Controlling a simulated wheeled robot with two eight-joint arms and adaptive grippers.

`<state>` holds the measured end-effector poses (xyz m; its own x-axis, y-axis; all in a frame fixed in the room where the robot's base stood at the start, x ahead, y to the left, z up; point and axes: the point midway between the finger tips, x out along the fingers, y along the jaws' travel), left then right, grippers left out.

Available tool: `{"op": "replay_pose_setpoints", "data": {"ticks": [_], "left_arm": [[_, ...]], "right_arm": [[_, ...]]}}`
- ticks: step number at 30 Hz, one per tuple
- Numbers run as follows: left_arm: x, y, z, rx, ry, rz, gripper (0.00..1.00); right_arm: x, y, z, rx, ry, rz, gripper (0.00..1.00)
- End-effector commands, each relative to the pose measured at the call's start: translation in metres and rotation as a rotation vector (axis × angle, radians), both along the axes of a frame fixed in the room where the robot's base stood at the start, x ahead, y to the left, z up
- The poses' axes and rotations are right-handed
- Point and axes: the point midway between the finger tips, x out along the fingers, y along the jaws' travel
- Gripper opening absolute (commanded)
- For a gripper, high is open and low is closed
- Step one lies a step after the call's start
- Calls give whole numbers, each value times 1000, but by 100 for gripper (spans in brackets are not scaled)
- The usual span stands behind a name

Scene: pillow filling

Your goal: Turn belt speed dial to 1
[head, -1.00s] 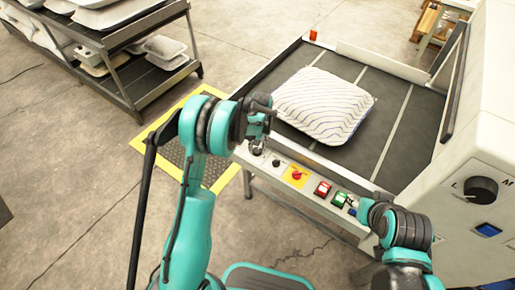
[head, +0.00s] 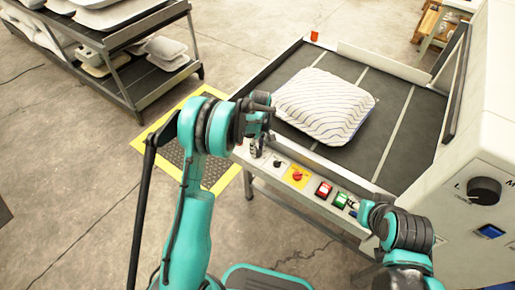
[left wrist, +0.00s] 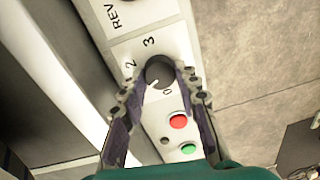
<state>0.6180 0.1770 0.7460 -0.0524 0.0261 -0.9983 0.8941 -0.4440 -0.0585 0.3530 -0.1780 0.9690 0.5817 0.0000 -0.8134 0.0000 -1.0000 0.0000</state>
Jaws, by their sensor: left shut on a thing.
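The black belt speed dial (left wrist: 159,71) shows in the left wrist view on a white panel with the numerals 0, 2 and 3 around it. Its white mark points down and left, between 2 and 0; the numeral 1 is not visible. My left gripper (left wrist: 160,84) is shut on the dial, one finger on each side. In the head view my left gripper (head: 256,149) is at the left end of the control panel (head: 315,207) and hides the dial. My right gripper (head: 362,210) is at the panel's right end; its fingers are too small to read.
A striped pillow (head: 323,104) lies on the dark belt (head: 398,150). Red (left wrist: 178,121) and green (left wrist: 188,148) buttons sit close to the dial. A yellow switch plate (head: 296,176) is further along the panel. A shelf rack (head: 160,88) stands at the upper left.

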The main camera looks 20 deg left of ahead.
Motion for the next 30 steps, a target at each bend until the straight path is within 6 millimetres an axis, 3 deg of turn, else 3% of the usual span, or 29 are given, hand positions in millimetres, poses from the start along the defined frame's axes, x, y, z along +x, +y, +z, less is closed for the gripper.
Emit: {"op": "replay_pose_setpoints", "data": {"ticks": [19,20,21,30], "left_arm": [[0,0,0,0,-1,48,2],[0,0,0,0,-1,48,39],[0,0,0,0,-1,48,49],[0,0,0,-1,-1,47,52]], "right_arm": [[0,0,0,0,0,0,40],[0,0,0,0,0,0,40],[0,0,0,0,0,0,40],[0,0,0,0,0,0,40]]}}
